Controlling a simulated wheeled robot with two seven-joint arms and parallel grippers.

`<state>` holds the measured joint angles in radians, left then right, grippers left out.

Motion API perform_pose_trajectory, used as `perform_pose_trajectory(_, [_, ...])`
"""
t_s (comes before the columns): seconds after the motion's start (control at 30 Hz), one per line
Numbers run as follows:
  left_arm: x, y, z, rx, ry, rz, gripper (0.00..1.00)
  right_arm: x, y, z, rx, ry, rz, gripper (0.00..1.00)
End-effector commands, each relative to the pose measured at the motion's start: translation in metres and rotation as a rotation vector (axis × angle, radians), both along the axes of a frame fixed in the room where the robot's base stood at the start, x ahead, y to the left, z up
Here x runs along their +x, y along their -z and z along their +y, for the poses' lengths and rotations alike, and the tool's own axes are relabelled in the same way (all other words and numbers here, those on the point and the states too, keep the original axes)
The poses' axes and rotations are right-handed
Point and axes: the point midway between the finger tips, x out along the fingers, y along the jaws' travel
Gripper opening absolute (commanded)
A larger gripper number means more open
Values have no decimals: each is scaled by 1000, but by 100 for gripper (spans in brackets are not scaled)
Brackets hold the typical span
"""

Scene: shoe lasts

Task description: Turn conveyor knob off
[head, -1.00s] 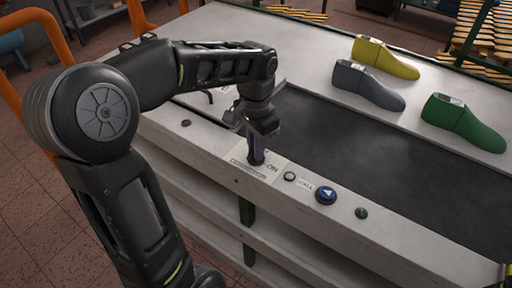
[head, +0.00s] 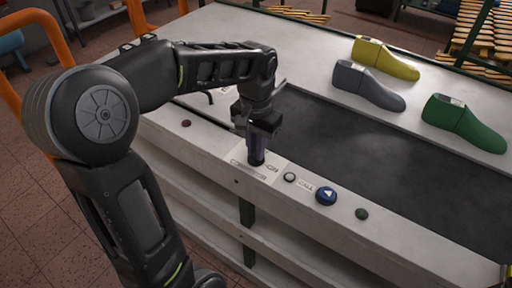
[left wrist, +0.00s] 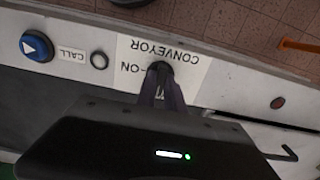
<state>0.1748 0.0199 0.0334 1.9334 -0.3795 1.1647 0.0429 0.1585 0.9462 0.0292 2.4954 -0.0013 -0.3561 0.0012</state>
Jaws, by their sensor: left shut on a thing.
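The conveyor knob (left wrist: 159,68) is a small dark knob on a white label plate marked CONVEYOR and ON, on the edge of the white bench. My left gripper (head: 256,158) points down over it in the head view. In the left wrist view its fingers (left wrist: 160,90) are shut on the knob and hide most of it. The label plate (left wrist: 190,68) shows around the fingertips. My right gripper is not in view.
The dark conveyor belt (head: 370,150) lies behind. Yellow (head: 384,57), grey (head: 367,85) and green (head: 464,122) shoe lasts stand beyond it.

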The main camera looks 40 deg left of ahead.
Motion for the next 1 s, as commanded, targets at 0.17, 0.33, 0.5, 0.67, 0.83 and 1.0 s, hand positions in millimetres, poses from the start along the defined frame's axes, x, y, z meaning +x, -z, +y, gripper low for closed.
perform_pose_trajectory(0.17, [0,-1,0,0,-2,-2,23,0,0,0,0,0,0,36])
perform_pose_trajectory(0.33, [0,0,0,0,-1,-1,35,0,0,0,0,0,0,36])
perform_pose_trajectory(0.5, [0,0,0,0,0,-1,35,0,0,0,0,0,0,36])
perform_pose_trajectory(0.67, [0,-6,0,0,0,-2,35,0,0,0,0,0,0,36])
perform_pose_trajectory(0.83, [1,-27,0,0,0,-4,35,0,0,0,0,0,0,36])
perform_pose_trajectory(1.0, [1,-56,0,-1,0,-5,35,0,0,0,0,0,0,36])
